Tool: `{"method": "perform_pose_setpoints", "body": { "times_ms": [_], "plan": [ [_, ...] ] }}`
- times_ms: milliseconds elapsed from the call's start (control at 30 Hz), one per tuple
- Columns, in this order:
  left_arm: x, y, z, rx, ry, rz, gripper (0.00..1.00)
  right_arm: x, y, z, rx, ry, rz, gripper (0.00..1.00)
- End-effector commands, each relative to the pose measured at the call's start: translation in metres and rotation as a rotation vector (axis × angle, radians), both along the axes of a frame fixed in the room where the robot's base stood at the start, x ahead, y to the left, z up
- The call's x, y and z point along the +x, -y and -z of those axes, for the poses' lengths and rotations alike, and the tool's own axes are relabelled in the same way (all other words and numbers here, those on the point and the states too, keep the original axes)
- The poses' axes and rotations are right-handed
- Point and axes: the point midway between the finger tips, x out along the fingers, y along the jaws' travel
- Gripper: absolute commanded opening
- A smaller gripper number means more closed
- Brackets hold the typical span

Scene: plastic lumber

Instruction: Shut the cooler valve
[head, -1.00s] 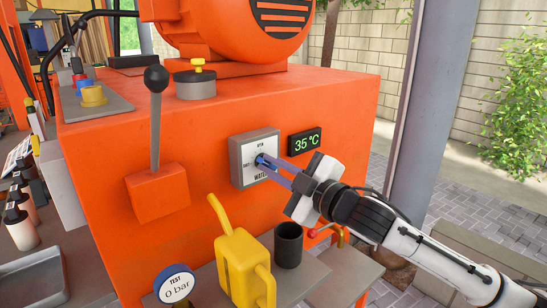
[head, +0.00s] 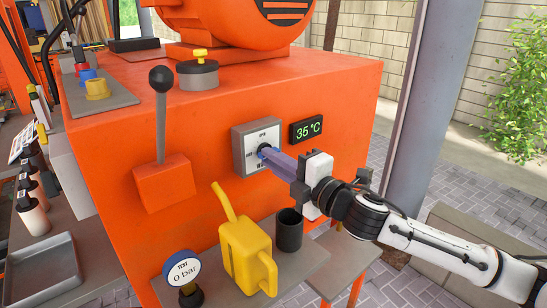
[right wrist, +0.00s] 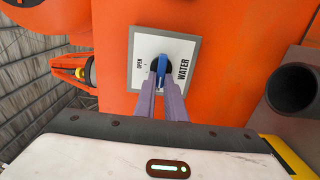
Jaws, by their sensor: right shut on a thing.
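The cooler valve is a grey square box with a white plate (head: 245,150) on the orange machine's front; the plate reads OPEN and WATER in the right wrist view (right wrist: 183,47). Its small blue handle (right wrist: 162,69) stands out from a dark round centre. My right gripper (head: 266,153) reaches it from the right, and its two purple fingers (right wrist: 163,92) are shut on the blue handle. In the right wrist view the handle lies in line with the fingers. In the head view the fingers hide most of the handle. My left gripper is not in view.
A green display (head: 308,128) reading 35 °C is just right of the valve. A lever (head: 160,115) stands to the left. Below are a yellow watering can (head: 246,250), a dark cup (head: 289,231) and a test gauge (head: 182,268) at 0 bar. A grey post (head: 420,110) stands behind my arm.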

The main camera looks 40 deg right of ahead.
Motion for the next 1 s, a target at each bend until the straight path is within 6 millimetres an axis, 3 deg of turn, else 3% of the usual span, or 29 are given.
{"method": "perform_pose_setpoints", "body": {
  "times_ms": [500, 533, 633, 1000],
  "plan": [
    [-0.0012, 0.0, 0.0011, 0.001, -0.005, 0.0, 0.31, 0.0, 0.0001, 0.0007, -0.021, 0.001, 0.0, 0.0],
    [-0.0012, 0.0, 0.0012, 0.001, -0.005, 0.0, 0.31, 0.0, 0.0001, 0.0007, -0.021, 0.001, 0.0, 0.15],
    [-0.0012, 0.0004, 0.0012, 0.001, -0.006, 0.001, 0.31, 0.0, 0.0001, 0.0007, -0.02, 0.001, 0.0, 0.29],
    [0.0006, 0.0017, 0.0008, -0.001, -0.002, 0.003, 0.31, -0.0031, 0.0005, 0.001, -0.017, 0.0, 0.001, 0.29]
  ]
}}
